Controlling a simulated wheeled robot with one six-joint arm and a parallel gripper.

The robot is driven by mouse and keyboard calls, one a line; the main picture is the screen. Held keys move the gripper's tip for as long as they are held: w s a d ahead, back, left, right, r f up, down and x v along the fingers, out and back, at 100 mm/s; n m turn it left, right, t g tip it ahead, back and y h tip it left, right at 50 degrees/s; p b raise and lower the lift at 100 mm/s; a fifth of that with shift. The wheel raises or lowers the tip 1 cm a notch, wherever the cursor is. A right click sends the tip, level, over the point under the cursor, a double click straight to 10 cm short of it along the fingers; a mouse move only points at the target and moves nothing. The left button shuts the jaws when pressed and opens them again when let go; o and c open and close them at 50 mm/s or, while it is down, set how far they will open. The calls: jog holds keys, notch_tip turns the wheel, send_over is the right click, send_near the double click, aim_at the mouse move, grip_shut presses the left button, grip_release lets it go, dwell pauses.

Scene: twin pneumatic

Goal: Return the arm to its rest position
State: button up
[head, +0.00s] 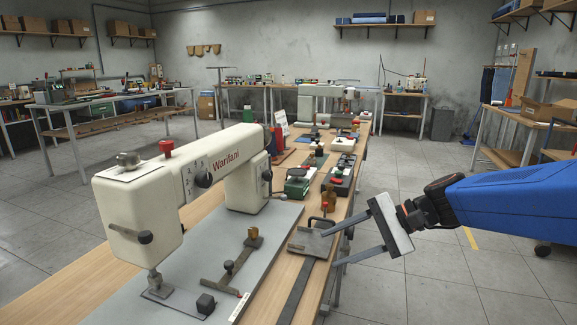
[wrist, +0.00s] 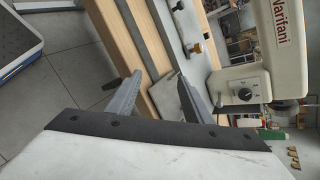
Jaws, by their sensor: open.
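My gripper (head: 333,248) is at the right of the head view, on the end of my blue arm. Its two fingers are apart and nothing is between them. It hangs just off the right edge of the wooden workbench (head: 62,293), near a grey metal plate with a handle (head: 311,241). In the wrist view my gripper's fingers (wrist: 160,95) are spread, with the bench edge and floor beyond them.
A cream Warifani machine (head: 137,207) stands on a grey base plate on the bench; it also shows in the wrist view (wrist: 262,45). Several small tools and boxes lie farther along the bench. The tiled floor (head: 440,285) right of the bench is mostly clear.

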jog(key=s+d+f+n+t+h, duration=0.1)
jog(key=s+d+f+n+h, duration=0.3)
jog(key=s+d, duration=0.4)
jog(key=s+d+f+n+t+h, duration=0.1)
jog(key=s+d+f+n+h, duration=0.3)
jog(key=s+d+h, duration=0.3)
jog(key=shift+s+d+f+n+t, duration=0.2)
jog(key=shift+s+d+n+t, duration=0.2)
jog(key=shift+s+d+n, duration=0.5)
jog(key=shift+d, duration=0.1)
